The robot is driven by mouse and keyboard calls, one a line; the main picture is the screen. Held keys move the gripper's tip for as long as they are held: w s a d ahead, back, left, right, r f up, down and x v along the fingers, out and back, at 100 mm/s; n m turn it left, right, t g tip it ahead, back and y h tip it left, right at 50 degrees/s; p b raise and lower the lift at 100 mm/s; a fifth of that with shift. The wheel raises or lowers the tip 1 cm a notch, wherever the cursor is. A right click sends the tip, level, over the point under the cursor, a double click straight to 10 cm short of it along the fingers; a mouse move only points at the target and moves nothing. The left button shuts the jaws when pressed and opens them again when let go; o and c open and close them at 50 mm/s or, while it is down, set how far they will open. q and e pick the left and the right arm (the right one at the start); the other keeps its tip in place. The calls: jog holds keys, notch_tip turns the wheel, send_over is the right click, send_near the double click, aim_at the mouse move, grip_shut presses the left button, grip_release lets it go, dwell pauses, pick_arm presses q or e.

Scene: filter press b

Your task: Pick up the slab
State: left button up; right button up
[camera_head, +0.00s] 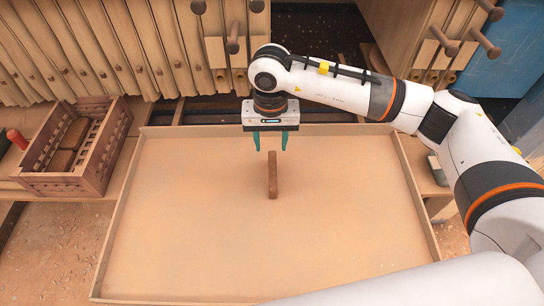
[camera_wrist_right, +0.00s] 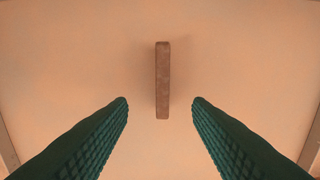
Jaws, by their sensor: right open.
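The slab (camera_head: 272,174) is a narrow brown block standing on its thin edge in the middle of a shallow tan tray (camera_head: 190,250). In the right wrist view the slab (camera_wrist_right: 162,80) shows as a thin upright bar, centred between the two fingers and a little beyond their tips. My right gripper (camera_head: 270,147) is above the tray with its green fingers pointing down, open and empty. The fingertips (camera_wrist_right: 159,100) are apart from the slab, one on each side of its line. My left gripper is not in view.
A brown slatted crate (camera_head: 105,155) holding several dark blocks stands left of the tray. A red-handled item (camera_head: 17,139) lies at the far left. Wooden panels with pegs (camera_head: 233,40) rise behind the tray. The tray around the slab is clear.

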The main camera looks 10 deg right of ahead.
jog(key=p, duration=0.1)
send_over(273, 168)
jog(key=f, duration=0.6)
jog(key=shift+s+a, duration=0.3)
jog(key=shift+s, duration=0.05)
jog(key=shift+w+d+f+p, duration=0.1)
jog(key=shift+w+f+p, duration=0.05)
jog(key=shift+f+p, duration=0.4)
notch_tip(273, 168, down, 4)
jog(key=shift+w+d+r+p, duration=0.1)
jog(key=shift+d+r+p, duration=0.05)
jog(key=shift+p, duration=0.25)
jog(key=shift+f, duration=0.35)
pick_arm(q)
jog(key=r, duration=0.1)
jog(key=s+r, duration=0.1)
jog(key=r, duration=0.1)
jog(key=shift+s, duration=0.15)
pick_arm(e)
jog(key=shift+c, duration=0.2)
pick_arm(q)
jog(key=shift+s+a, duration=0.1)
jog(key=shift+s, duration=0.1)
pick_arm(e)
grip_shut()
